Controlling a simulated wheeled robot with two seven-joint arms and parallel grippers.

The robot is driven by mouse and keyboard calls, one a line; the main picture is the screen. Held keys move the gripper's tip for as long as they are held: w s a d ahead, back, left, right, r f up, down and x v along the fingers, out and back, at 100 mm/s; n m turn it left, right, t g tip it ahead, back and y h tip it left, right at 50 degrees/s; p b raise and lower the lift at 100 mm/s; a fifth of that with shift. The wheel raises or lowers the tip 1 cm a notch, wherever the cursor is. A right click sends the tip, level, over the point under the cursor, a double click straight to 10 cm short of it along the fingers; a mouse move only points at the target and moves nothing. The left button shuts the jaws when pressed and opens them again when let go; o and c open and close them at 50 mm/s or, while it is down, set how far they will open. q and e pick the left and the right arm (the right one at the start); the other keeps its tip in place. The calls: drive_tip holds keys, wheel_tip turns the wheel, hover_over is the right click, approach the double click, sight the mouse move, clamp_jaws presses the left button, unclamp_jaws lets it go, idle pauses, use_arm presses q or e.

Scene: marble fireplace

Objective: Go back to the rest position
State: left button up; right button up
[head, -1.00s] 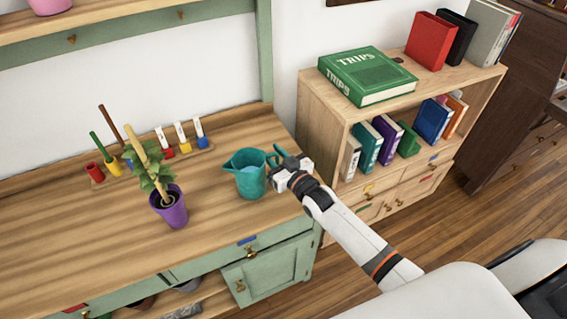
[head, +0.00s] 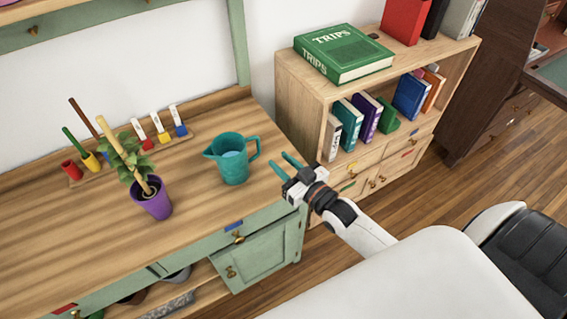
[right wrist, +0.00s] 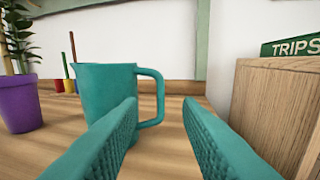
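My right gripper (head: 283,166) is open and empty, in the air just right of the teal pitcher, apart from its handle. In the right wrist view its two teal fingers (right wrist: 162,125) are spread with nothing between them. The teal pitcher (head: 232,162) stands upright on the wooden worktop, its handle toward my gripper. It also shows in the right wrist view (right wrist: 104,90), partly behind the left finger. My left gripper is not in view.
A purple pot (head: 153,202) with a plant stands on the worktop (head: 80,245), left of the pitcher. Behind it is a peg rack (head: 163,140). A wooden bookshelf (head: 300,92) with a green TRIPS book (head: 343,53) stands on the right. Floor shows beyond it.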

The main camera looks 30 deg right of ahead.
drive_tip(key=shift+f, duration=0.1)
drive_tip(key=shift+s+a+f+g, duration=0.2)
drive_tip(key=shift+s+a+g, duration=0.05)
drive_tip(key=shift+a+g, duration=0.05)
drive_tip(key=s+a+f+g+h, duration=0.1)
drive_tip(key=s+f+g+h, duration=0.1)
drive_tip(key=s+g, duration=0.7)
drive_tip(key=s+a+f+g+h, duration=0.15)
drive_tip(key=s+g, duration=0.25)
drive_tip(key=s, duration=0.9)
wheel_tip(320, 180, down, 25)
drive_tip(key=s+g, duration=0.1)
drive_tip(key=g, duration=0.1)
drive_tip(key=s+d+f+g, duration=0.1)
drive_tip(key=s+d+f, duration=0.1)
drive_tip(key=s+f, duration=1.4)
drive_tip(key=shift+d+f, duration=0.3)
drive_tip(key=shift+f, duration=0.1)
drive_tip(key=shift+h, duration=0.25)
